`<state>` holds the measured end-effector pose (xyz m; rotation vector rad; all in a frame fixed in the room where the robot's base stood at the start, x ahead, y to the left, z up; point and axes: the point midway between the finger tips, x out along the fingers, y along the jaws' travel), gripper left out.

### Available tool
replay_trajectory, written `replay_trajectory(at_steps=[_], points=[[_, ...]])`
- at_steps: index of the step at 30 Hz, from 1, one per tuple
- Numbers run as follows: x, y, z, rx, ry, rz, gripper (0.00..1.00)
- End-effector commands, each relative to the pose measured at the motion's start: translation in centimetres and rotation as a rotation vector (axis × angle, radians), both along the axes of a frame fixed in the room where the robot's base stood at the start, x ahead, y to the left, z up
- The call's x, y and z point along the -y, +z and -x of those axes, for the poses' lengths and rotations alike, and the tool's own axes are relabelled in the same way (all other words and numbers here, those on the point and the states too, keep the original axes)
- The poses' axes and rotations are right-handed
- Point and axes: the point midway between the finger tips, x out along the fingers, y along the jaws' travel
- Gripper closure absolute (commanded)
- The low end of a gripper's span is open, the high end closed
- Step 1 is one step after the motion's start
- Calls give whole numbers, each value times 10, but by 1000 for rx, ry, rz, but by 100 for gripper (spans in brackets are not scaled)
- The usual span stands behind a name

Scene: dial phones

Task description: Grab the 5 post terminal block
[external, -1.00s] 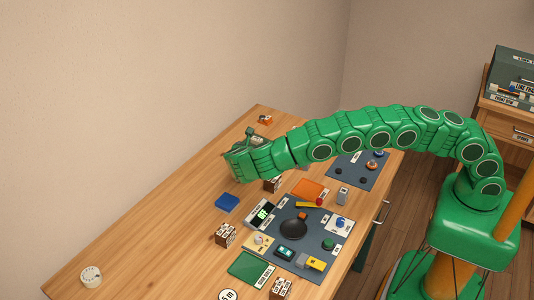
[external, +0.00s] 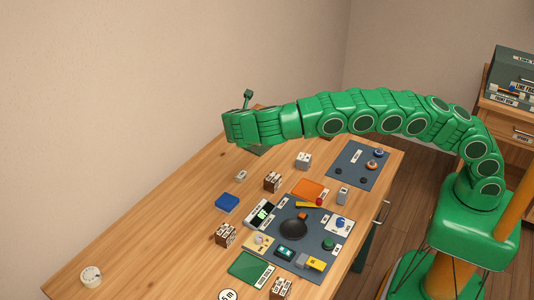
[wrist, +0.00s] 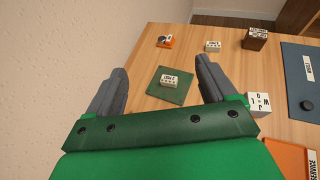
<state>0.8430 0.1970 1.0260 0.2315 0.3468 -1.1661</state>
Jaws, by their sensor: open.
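My gripper (wrist: 161,66) is open and empty, with its two grey fingers apart; in the external view it (external: 238,128) is raised above the far part of the table, near the wall. Between and beyond the fingers, the wrist view shows a small pale block with dark markings (wrist: 170,80) on a green square mat (wrist: 165,95). A similar small pale block (wrist: 213,46) stands farther back on bare wood. Their post counts are too small to read, so I cannot tell which one is the 5 post terminal block. My gripper touches neither.
An orange item (wrist: 165,41), a brown box (wrist: 255,39) and a white lettered cube (wrist: 259,104) stand around the mat. A dark panel (wrist: 303,75) lies at the right. In the external view, a blue block (external: 227,202) and a crowded dark mat (external: 325,213) are nearer. The table's left side is mostly clear.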

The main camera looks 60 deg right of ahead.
Motion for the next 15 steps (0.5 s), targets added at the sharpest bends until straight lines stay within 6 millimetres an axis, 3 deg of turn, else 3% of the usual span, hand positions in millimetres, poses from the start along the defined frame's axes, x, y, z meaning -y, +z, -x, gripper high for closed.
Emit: replay_trajectory(at_steps=[6,15], points=[[1,44,0,5,-3,-2,15],[49,14,3,59,-165,-139,15]])
